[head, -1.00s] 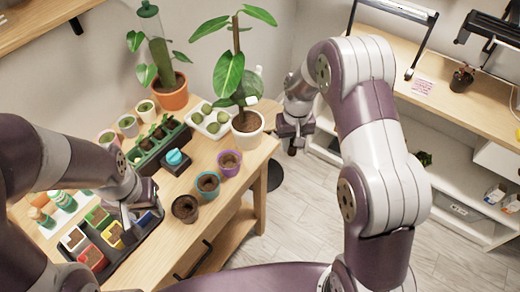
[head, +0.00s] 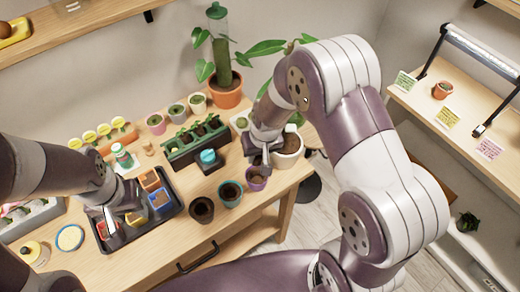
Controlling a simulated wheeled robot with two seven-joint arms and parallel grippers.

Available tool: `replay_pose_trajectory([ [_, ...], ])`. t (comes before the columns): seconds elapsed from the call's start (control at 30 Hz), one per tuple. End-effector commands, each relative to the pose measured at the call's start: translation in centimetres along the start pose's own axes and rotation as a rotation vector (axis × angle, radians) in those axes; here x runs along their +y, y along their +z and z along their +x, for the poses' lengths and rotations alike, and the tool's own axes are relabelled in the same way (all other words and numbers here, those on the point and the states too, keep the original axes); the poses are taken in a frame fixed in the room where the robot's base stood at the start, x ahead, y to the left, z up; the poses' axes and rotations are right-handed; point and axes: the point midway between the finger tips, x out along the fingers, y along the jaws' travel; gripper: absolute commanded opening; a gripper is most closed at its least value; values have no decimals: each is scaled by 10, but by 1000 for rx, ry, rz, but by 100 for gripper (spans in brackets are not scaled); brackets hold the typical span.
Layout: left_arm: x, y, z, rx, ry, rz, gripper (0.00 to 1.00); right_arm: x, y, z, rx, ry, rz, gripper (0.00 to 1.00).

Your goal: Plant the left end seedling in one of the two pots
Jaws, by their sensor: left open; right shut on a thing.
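A green seedling tray (head: 184,153) holds a row of small seedlings (head: 200,130). Three pots stand in front of it: a purple pot (head: 257,183), a teal pot (head: 231,197) and a dark pot (head: 202,210). My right gripper (head: 262,165) is shut, right over the purple pot. What it holds, which I take to be the seedling, is mostly hidden by the fingers, so I cannot tell whether it touches the soil. My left gripper (head: 113,222) is open, low over the dark tray of coloured pots at the left.
The dark tray (head: 128,240) holds several coloured pots. A blue-topped item (head: 208,157) stands before the seedling tray. A white pot (head: 290,150) is close behind my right gripper. A tall plant in an orange pot (head: 227,93) stands at the back. The table's front is clear.

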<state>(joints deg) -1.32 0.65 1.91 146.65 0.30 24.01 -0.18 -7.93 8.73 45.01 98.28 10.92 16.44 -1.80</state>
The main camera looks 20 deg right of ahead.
Motion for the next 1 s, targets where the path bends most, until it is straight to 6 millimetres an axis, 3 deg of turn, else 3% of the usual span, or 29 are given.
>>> replay_pose_trajectory([
  [0.67, 0, 6, 50, 0, 0, 0, 43, 5, 11, 56, 0, 0, 1, 3],
  [1.0, 0, 5, 44, 0, 0, 0, 43, 5, 9, 50, 1, 0, 1, 3],
])
